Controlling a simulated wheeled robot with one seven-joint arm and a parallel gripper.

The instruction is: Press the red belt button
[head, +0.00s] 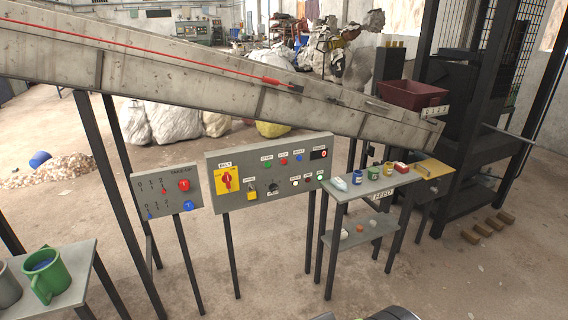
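A grey control panel (256,208) stands on dark legs in the middle of the head view. On its left is a yellow plate (220,188) with a red knob (227,180), under a label that seems to read BELT. A smaller panel (150,200) to the left carries a larger red button (184,185). My gripper is not in view; only dark rounded parts show at the bottom edge.
A sloping conveyor (200,68) with a red cord passes above the panels on dark posts. A small table (385,188) with jars stands to the right; a shelf with a green mug (48,275) is at lower left. The floor before the main panel is clear.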

